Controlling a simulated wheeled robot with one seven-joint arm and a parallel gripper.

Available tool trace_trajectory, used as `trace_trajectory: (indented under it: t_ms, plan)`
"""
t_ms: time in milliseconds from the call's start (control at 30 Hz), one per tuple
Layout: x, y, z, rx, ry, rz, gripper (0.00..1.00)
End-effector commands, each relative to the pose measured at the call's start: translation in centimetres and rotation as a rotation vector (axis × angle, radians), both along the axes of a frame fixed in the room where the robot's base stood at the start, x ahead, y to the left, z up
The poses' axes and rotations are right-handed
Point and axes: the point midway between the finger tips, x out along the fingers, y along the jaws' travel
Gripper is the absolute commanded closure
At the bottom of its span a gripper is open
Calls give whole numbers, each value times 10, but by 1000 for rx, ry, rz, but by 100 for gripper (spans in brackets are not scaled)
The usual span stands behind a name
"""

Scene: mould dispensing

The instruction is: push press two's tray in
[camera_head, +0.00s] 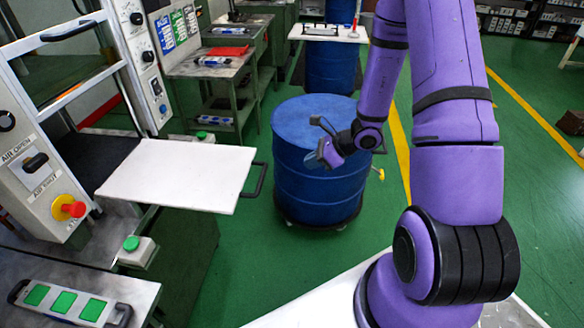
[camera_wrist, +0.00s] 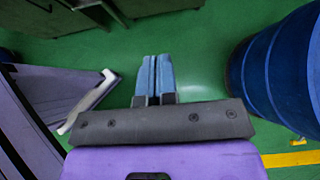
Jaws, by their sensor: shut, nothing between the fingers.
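A flat white tray (camera_head: 180,172) sticks out to the right from the nearest press (camera_head: 55,150). A black bar handle (camera_head: 258,180) is on its outer end. No press number is readable, so I cannot tell which tray is press two's. My gripper (camera_head: 316,158) is to the right of the near tray's handle, apart from it, in front of a blue drum in the picture. In the wrist view my blue fingers (camera_wrist: 155,76) are side by side, shut and empty.
The blue drum (camera_head: 310,195) stands right of the near tray and also shows in the wrist view (camera_wrist: 290,70). A green-button box (camera_head: 137,250) and a panel with several green pads (camera_head: 70,303) are at lower left. Green floor (camera_head: 255,265) is clear between bench and drum.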

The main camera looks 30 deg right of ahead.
Motion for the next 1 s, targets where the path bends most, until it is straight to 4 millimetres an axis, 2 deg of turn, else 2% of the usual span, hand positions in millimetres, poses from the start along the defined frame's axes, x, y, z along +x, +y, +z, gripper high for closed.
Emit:
trace_trajectory:
  t_ms: [533, 800, 1000]
  plan:
    - [41, 61, -60, 1, 1, 5, 100]
    - [60, 86, -53, 0, -2, 4, 100]
    - [64, 91, -51, -1, -1, 3, 100]
